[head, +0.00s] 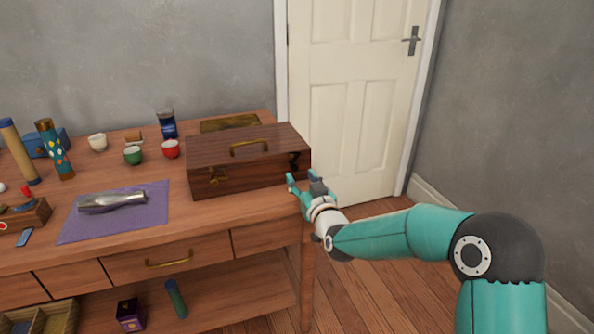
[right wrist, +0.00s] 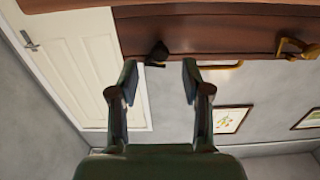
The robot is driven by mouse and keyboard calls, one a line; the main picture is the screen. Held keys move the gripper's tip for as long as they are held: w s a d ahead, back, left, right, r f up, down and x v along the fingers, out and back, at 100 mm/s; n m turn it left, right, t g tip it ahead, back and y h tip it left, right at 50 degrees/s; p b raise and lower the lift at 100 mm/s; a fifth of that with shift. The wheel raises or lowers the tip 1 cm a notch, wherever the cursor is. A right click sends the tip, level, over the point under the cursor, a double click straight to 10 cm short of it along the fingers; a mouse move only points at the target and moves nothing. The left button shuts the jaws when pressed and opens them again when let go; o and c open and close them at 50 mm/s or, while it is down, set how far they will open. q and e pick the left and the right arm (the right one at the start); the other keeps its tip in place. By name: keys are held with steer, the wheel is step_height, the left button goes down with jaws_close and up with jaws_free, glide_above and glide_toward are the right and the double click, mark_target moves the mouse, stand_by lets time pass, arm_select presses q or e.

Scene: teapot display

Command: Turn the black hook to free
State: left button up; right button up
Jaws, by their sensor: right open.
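A dark wooden box (head: 235,174) sits closed at the right end of the table, with a brass handle (head: 249,147) on its lid. A brass latch (head: 217,178) is at the left of its front. The black hook (head: 294,161) is near the front's right end. My right gripper (head: 302,179) is open and empty just in front of that end. In the right wrist view the hook (right wrist: 157,52) lies beyond and between the spread fingertips (right wrist: 158,76), apart from them. The brass latch (right wrist: 290,46) shows to the right there. My left gripper is out of view.
Left of the box are a red cup (head: 171,149), a green cup (head: 133,156), a dark blue canister (head: 168,124) and a purple cloth (head: 150,214) bearing a silver object (head: 112,201). Open floor and a white door (head: 355,110) lie to the right.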

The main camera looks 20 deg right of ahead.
mark_target(295, 169)
steer(key=shift+w+a, duration=0.1)
steer(key=shift+w, duration=2.3)
jaws_close()
